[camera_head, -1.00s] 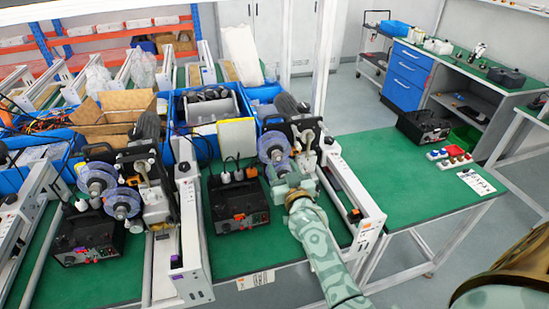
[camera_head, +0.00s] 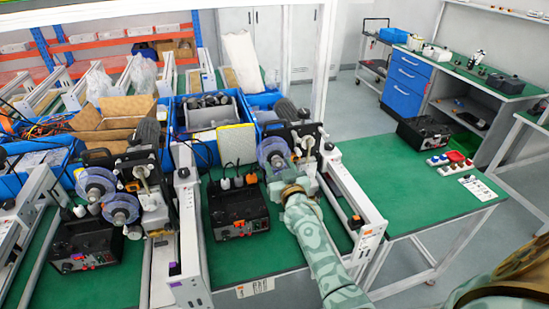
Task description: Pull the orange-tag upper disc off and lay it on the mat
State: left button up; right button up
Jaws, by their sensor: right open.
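The right-hand machine has an orange tag (camera_head: 371,233) on the front end of its rail. Its upper clear bluish disc (camera_head: 270,149) is still on the machine, upright. A lower disc there is mostly hidden behind my right gripper. My right gripper (camera_head: 285,170) is open, just below and in front of the upper disc; whether it touches a disc I cannot tell. My right arm comes up from the bottom. The green mat (camera_head: 400,180) covers the bench on the right. My left gripper is not in view.
The left machine, with a purple tag (camera_head: 175,268), carries two similar discs (camera_head: 96,184). A black control box (camera_head: 238,210) stands left of my arm.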

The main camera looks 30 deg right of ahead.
jog(key=c, duration=1)
jog(key=shift+s+p, duration=0.25)
jog(key=shift+p, duration=0.1)
jog(key=shift+c, duration=0.2)
jog(key=shift+s+a+r+p, duration=0.1)
jog(key=shift+s+a+p, duration=0.1)
jog(key=shift+s+p, duration=0.35)
jog(key=shift+s+a, duration=0.1)
jog(key=shift+s, duration=0.45)
jog(key=shift+p+v, duration=1.05)
jog(key=shift+v, duration=0.35)
jog(key=shift+p+v, duration=0.85)
jog(key=shift+v, duration=0.7)
